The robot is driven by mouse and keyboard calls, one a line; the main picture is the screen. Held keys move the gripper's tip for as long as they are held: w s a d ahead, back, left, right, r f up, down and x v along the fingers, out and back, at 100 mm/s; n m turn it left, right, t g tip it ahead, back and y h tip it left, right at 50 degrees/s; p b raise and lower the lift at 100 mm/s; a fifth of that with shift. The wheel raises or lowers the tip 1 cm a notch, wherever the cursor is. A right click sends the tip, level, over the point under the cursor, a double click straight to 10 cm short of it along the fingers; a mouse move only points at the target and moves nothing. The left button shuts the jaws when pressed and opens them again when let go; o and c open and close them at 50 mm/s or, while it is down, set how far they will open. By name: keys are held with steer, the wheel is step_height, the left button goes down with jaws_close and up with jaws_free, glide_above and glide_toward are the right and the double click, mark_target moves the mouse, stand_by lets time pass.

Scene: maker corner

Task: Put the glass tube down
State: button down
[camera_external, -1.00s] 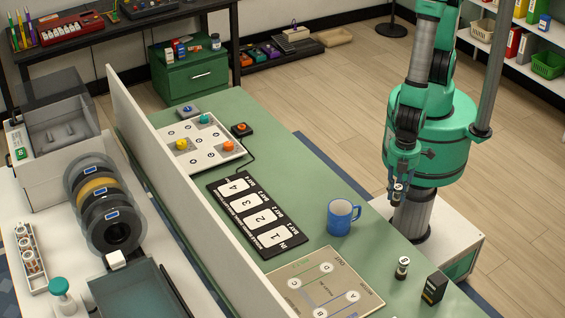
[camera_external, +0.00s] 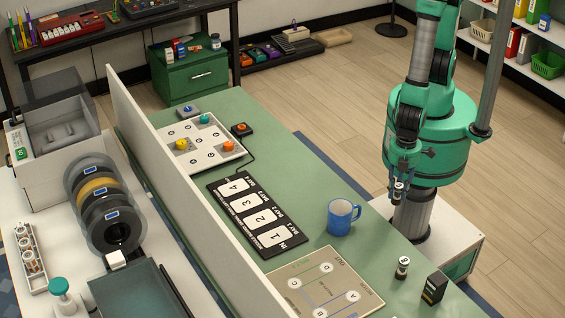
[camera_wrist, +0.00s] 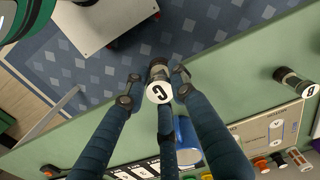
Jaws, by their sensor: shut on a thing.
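My gripper (camera_wrist: 154,88) is shut on a glass tube (camera_wrist: 159,72) with a dark body and a white end cap marked with a letter like C or G. In the wrist view the cap faces the camera, and the tube shows against the patterned rug by the bench edge. In the external view my gripper (camera_external: 400,178) holds the small tube (camera_external: 398,192) in the air at the bench's right side, beyond the blue mug. A second tube marked B (camera_external: 403,267) stands upright on the bench and also shows in the wrist view (camera_wrist: 291,80).
The blue mug (camera_external: 341,217) stands on the green bench (camera_external: 300,185). A black numbered mat (camera_external: 245,215), a beige lettered board (camera_external: 295,275), a white board with coloured pieces (camera_external: 200,155) and a small dark box (camera_external: 434,288) are also there. Green surface is bare behind the mug.

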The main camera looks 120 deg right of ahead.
steer(key=w+a+r+p, duration=0.1)
steer(key=a+r, duration=0.4)
steer(key=a, duration=0.6)
steer(key=w+a+r+p, duration=0.2)
steer(key=a+r, duration=0.2)
steer(key=a, duration=0.7)
steer(key=shift+r+m, duration=0.3)
steer(key=shift+r, duration=0.1)
steer(key=shift+w, duration=0.15)
steer(key=b, duration=0.1)
glide_above(438, 278)
steer(key=shift+f, duration=0.75)
steer(key=shift+f, duration=0.1)
steer(key=shift+f+b, duration=0.55)
steer(key=shift+f, duration=1.1)
steer(key=shift+f, duration=0.1)
